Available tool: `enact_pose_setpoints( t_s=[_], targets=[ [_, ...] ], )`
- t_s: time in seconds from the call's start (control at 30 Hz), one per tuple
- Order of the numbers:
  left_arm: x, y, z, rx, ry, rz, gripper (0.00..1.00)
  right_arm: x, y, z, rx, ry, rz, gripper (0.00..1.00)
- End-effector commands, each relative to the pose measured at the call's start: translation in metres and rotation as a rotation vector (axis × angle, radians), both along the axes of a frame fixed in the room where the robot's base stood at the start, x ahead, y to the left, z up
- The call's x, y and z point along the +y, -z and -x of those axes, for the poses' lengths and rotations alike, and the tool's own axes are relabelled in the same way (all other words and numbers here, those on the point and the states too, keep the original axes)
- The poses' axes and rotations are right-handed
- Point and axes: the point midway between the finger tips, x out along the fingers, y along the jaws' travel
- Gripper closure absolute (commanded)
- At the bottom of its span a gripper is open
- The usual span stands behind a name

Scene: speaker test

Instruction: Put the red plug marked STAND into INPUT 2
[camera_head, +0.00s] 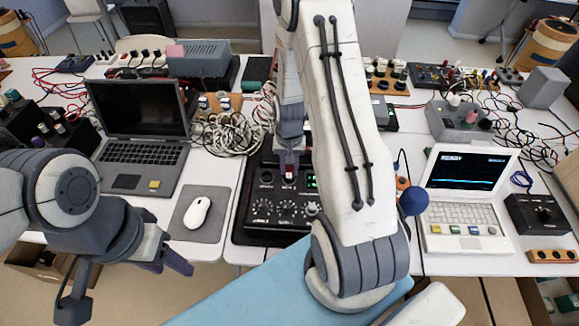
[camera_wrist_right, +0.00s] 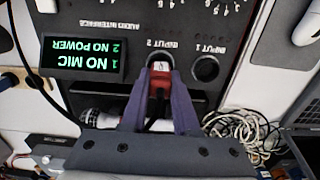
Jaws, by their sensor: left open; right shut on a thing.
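My right gripper (camera_wrist_right: 160,100) is shut on a red plug (camera_wrist_right: 158,82), with a dark cable running back between the fingers. The plug's front end is at the INPUT 2 socket (camera_wrist_right: 160,58) of the black audio interface (camera_wrist_right: 120,75). I cannot tell how deep it sits, and no STAND marking is readable. The INPUT 1 socket (camera_wrist_right: 206,68) beside it is empty. In the head view my right gripper (camera_head: 289,165) is over the back part of the interface (camera_head: 268,224). My left gripper (camera_head: 172,262) is open and empty, low in front of the table.
The interface's small screen (camera_wrist_right: 83,58) reads "1 NO MIC, 2 NO POWER". A dark laptop (camera_head: 140,150), a mouse (camera_head: 197,212) and tangled white cables (camera_head: 228,132) lie left of the interface. A white laptop (camera_head: 462,200) stands to the right.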

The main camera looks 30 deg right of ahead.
Motion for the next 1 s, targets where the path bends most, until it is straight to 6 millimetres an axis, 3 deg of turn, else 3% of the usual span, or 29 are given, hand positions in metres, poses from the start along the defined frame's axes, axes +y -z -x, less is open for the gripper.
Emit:
enact_pose_setpoints(
  t_s=[0.83,0.87,0.9,0.93,1.0],
  targets=[
    [0.0000,0.0029,0.0000,0.000,0.000,0.000,0.50,0.0001,0.0049,0.0000,0.000,0.000,0.000,1.00],
    [0.0000,0.0029,0.0000,0.000,0.000,0.000,0.50,0.0001,0.0049,0.0000,0.000,0.000,0.000,0.68],
    [0.0000,0.0029,0.0000,0.000,0.000,0.000,0.50,0.0001,0.0048,0.0000,0.000,0.000,0.000,0.52],
    [0.0000,0.0029,0.0000,0.000,0.000,0.000,0.50,0.0001,0.0048,0.0000,0.000,0.000,0.000,0.41],
    [0.0000,0.0029,0.0000,0.000,0.000,0.000,0.50,0.0001,0.0049,0.0002,0.000,0.000,0.000,0.36]
  ],
)
